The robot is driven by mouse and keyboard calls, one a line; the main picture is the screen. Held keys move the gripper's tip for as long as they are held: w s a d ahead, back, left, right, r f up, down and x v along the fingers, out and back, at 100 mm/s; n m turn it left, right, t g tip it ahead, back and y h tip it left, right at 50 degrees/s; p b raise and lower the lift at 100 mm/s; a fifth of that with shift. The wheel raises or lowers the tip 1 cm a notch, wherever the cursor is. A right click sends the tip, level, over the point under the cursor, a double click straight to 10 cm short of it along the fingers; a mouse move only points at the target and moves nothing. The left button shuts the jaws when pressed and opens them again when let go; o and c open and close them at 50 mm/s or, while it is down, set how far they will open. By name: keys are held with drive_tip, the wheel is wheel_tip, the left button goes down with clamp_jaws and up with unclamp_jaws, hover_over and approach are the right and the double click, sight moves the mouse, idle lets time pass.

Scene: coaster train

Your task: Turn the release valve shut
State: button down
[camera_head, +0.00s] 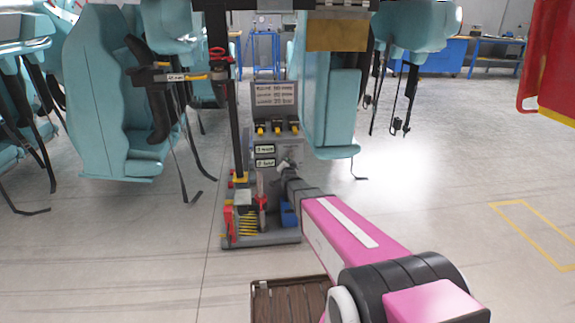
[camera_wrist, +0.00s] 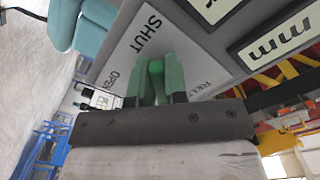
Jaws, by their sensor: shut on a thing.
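The release valve's green handle (camera_wrist: 156,75) shows in the wrist view, in front of a white label plate (camera_wrist: 190,48). The plate reads SHUT at the top, OPEN at the left, and another partly hidden word at the right. My gripper (camera_wrist: 157,88) has its two green fingers on either side of the handle and is shut on it. Which mark the handle points at cannot be told. In the head view my gripper (camera_head: 285,166) is at the front of the grey control stand (camera_head: 288,222), and the valve is too small to make out clearly.
The stand carries a sloped panel with black and yellow switches (camera_head: 277,128) and two labelled plates (camera_head: 265,156). Red and yellow parts (camera_head: 246,222) sit on its base. Teal coaster seats (camera_head: 122,105) with dangling straps hang left and right. A brown slatted crate (camera_head: 291,300) lies in front.

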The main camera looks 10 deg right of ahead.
drive_tip(key=shift+a+r+m, duration=0.1)
drive_tip(key=shift+m, duration=0.4)
drive_tip(key=c, duration=1.1)
unclamp_jaws()
drive_tip(key=shift+c, duration=0.2)
drive_tip(key=s, duration=1)
drive_tip(key=shift+s, duration=0.4)
